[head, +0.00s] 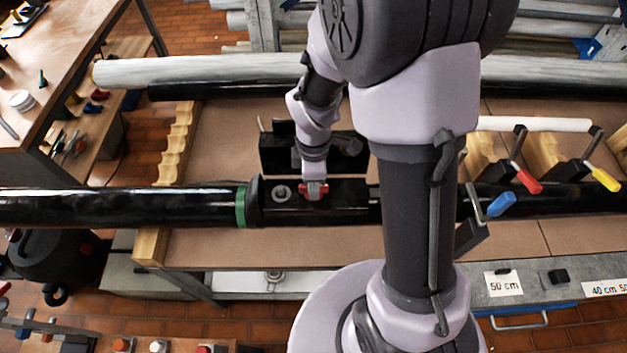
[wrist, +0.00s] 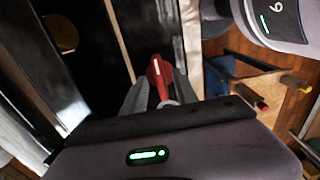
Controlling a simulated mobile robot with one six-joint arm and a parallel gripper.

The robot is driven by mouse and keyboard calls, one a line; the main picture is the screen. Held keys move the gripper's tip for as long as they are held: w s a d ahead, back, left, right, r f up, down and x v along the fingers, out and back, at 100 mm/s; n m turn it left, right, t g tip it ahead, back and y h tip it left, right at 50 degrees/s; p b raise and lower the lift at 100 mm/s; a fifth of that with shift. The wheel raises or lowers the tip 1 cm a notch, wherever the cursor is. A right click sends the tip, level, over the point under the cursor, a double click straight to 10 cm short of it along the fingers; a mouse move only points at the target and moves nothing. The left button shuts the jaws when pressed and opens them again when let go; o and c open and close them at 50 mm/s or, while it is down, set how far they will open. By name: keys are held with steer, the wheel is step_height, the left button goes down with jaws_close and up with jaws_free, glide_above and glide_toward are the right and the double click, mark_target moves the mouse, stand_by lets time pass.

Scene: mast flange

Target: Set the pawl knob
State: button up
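The pawl knob appears to be the small red part (head: 315,194) on top of the black block (head: 348,198) fixed along the black pipe. The red part also shows in the wrist view (wrist: 157,80), between the grey fingers of my gripper (wrist: 160,85). In the head view my gripper (head: 313,183) points down at it, at the block's top. The fingers lie close on either side of the red part. I cannot tell whether they press on it. A round grey knob or bolt head (head: 281,192) sits on the block to the left.
The black pipe (head: 120,205) with a green ring (head: 241,206) runs across the bench. A dark upright plate (head: 275,154) stands behind the block. To the right are clamps with red (head: 527,179), yellow (head: 606,177) and blue (head: 501,205) handles. Brown board (head: 240,250) in front is clear.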

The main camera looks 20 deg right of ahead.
step_height(320, 180, up, 17)
steer(key=p, duration=0.5)
steer(key=shift+r, duration=0.2)
